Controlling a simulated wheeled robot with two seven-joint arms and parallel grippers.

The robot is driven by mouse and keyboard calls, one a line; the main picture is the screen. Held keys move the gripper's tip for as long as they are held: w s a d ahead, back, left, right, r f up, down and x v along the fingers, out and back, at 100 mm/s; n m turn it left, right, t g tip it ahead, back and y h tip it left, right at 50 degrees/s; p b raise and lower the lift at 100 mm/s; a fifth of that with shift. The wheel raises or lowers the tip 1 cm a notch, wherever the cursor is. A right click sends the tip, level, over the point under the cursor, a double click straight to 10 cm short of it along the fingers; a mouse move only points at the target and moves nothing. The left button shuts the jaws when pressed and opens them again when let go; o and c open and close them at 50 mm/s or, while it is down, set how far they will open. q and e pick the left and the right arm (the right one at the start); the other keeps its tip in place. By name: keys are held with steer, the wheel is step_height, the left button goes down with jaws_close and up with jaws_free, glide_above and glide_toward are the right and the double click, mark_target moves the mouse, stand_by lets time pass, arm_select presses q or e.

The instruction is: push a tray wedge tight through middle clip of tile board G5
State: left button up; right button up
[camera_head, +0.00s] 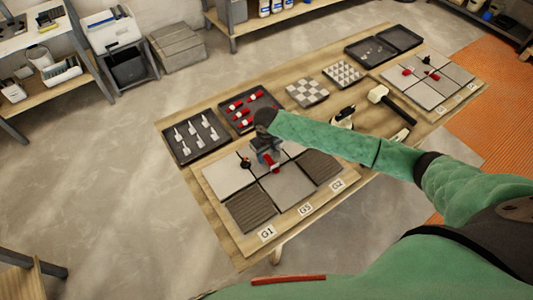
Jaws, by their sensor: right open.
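My right arm reaches in from the right, and its open gripper (268,157) is low over the middle of the near tile board (226,226). A red wedge (271,160) shows at the fingers; I cannot tell whether they touch it. A dark clip (244,162) stands in a tile joint to the left. Red wedges lie in a dark tray (262,129). My left gripper is out of view.
A tray of white-grey clips (194,135) lies left of the wedge tray. Patterned sample tiles (307,92) and a dark divided tray (371,51) stand behind. Floor is free to the left.

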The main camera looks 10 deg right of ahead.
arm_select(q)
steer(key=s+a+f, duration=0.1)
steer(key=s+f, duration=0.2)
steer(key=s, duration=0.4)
arm_select(e)
steer(key=shift+r+b, duration=0.45)
steer(key=shift+r, duration=0.25)
step_height(320, 180, up, 5)
steer(key=shift+f+b, duration=0.1)
steer(key=shift+b, duration=0.95)
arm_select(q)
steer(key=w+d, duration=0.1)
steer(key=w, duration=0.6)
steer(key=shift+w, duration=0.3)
arm_select(e)
steer(key=shift+r, duration=0.85)
